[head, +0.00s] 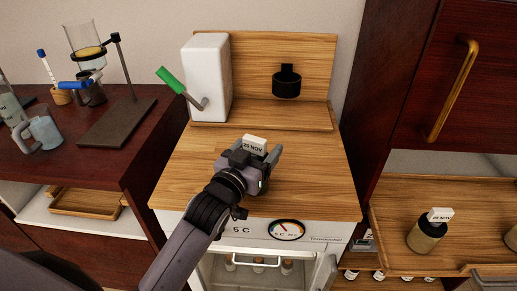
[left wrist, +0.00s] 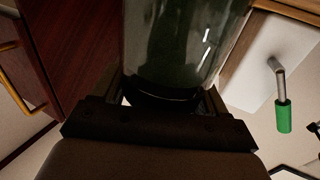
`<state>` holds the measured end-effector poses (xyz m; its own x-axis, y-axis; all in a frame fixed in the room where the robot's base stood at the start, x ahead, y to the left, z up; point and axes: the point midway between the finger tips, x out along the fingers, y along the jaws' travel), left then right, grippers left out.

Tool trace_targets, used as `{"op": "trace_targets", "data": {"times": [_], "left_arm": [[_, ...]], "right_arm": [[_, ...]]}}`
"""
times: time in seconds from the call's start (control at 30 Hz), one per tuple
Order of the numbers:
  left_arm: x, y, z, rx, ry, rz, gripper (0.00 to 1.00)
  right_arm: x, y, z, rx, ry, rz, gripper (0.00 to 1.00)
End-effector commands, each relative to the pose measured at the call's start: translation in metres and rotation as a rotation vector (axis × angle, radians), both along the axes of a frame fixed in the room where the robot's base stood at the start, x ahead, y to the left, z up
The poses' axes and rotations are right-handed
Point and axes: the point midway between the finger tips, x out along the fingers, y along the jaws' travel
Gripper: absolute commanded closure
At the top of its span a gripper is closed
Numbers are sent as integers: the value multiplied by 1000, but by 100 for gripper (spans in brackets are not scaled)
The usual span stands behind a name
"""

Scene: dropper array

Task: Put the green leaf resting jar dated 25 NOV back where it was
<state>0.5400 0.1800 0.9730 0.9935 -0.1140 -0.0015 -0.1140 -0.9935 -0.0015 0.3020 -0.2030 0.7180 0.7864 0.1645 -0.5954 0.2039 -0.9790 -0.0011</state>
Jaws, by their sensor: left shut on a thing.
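My left gripper (head: 256,164) is shut on a jar above the wooden counter. Its white tag (head: 254,145), which seems to read 25 NOV, shows above the fingers; the gripper hides most of the jar in the head view. In the left wrist view the jar (left wrist: 185,45) is dark green glass, held between the fingers. Another jar (head: 426,238), brownish with a dark top and a white tag (head: 440,215) too small to read surely, stands on the wooden tray (head: 390,210) at right. My right gripper is not in view.
Below the counter (head: 185,185) is a white cabinet with a dial (head: 286,230), an open front and several small jars inside. A white box with a green-handled crank (head: 170,80) and a black holder (head: 287,84) stand behind. Glassware (head: 85,45) stands at left.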

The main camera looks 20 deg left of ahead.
Motion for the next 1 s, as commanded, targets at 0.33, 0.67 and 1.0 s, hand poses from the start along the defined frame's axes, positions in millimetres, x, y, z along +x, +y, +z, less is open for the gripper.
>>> {"op": "trace_targets", "data": {"times": [0.33, 0.67, 1.0], "left_arm": [[0, 0, -2, -1, -1, 0, 3], [0, 0, 0, -1, -1, 0, 1], [-40, 4, -1, -2, 1, 0, 1]], "right_arm": [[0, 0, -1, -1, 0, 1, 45], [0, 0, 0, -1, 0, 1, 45], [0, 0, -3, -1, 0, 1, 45]]}}
